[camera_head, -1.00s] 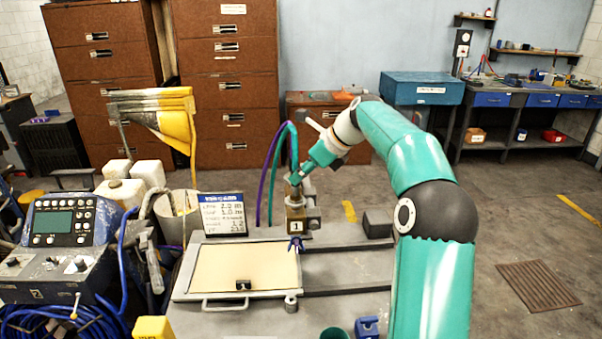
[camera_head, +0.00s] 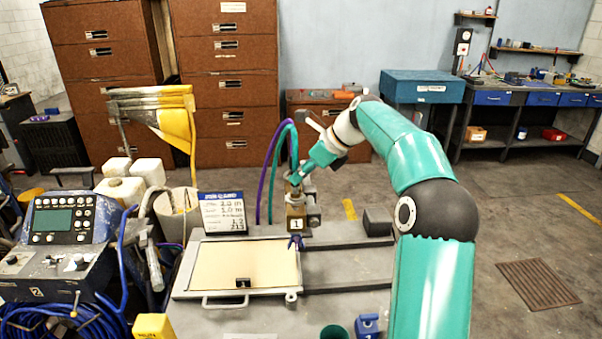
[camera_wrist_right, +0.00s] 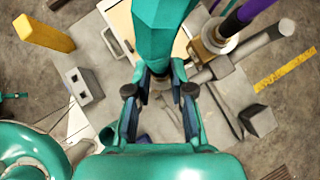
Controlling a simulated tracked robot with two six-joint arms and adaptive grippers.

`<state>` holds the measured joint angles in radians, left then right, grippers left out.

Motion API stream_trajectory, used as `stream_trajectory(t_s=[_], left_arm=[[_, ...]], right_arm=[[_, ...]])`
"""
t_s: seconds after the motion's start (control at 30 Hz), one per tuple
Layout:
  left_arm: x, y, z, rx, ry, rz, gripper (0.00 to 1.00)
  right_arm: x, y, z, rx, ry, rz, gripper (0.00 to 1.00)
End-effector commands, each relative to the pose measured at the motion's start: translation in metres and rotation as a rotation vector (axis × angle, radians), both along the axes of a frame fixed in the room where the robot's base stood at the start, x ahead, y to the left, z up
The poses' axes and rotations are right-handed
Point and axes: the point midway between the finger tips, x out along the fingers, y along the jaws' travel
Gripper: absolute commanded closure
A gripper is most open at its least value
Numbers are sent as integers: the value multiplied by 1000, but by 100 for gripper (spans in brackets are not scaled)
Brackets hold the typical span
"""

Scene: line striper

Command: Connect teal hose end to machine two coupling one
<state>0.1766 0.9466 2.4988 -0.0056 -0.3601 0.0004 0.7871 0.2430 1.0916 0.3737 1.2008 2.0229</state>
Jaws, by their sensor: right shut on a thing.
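My right gripper (camera_head: 298,180) is shut on the teal hose end (camera_wrist_right: 160,32), which fills the top middle of the right wrist view between the fingers (camera_wrist_right: 160,92). In the head view the teal hose (camera_head: 292,136) arches up behind the gripper. A brass coupling block (camera_head: 296,222) marked 1 stands right below the gripper, and its brass part shows in the wrist view (camera_wrist_right: 207,46) to the right of the hose end. I cannot tell whether the hose end touches a coupling. My left gripper is out of view.
A purple hose (camera_head: 265,170) arches beside the teal one. A lidded tray (camera_head: 205,250) and a written sign (camera_head: 221,212) are left of the coupling. A dark block (camera_head: 377,223) is to its right. A control console (camera_head: 62,225) stands at far left.

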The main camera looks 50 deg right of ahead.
Motion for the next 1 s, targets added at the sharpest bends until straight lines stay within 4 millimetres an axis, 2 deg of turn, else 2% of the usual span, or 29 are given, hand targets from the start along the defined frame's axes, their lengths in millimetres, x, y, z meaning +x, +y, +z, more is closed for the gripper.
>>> stream_trajectory(t_s=[0.5, 0.53, 0.67, 0.7, 0.9, 1.0], left_arm=[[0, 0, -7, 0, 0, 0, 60], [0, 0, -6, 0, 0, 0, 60], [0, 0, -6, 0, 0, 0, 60], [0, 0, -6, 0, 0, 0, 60], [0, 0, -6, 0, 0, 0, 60], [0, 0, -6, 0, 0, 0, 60]], right_arm=[[0, 0, -12, 0, 0, 0, 100], [0, 0, -12, 0, 1, 0, 75], [0, 0, -12, 1, 1, 1, 53], [0, 0, -12, 0, 1, 0, 49], [0, 0, -12, 0, 0, 0, 49], [0, 0, -12, 0, 0, 0, 34]])
